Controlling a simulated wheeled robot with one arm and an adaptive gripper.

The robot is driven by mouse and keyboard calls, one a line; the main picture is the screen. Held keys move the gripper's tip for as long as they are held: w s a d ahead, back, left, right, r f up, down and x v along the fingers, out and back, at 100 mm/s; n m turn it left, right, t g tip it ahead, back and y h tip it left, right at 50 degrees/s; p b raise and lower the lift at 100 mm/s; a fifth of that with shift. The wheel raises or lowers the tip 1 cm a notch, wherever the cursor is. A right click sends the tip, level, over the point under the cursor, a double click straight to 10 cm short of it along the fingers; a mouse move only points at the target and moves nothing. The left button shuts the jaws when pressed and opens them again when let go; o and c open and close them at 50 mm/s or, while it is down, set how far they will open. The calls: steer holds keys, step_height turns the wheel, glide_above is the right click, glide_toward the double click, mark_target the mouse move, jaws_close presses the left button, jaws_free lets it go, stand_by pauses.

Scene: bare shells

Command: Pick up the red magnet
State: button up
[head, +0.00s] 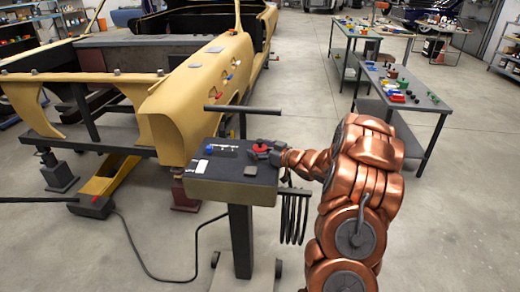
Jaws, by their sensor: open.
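A small red object (259,147), which looks like the red magnet, lies on the dark top of a pedestal stand (215,185) in front of the yellow car body. My gripper (262,151) reaches in from the right, low over the stand top, with its dark fingers around or right beside the red object. The fingers are open. Whether they touch it is too small to tell, and they hide part of it.
The stand top also bears a blue item (209,149), a white piece (202,166) and a grey block (251,170). A dark bar (243,110) rises behind it. The yellow car body (200,95) is close behind left. A cable (150,265) crosses the floor. A cluttered table (400,90) stands right.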

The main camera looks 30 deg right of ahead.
steer(key=c, duration=1.5)
steer(key=shift+r, duration=0.1)
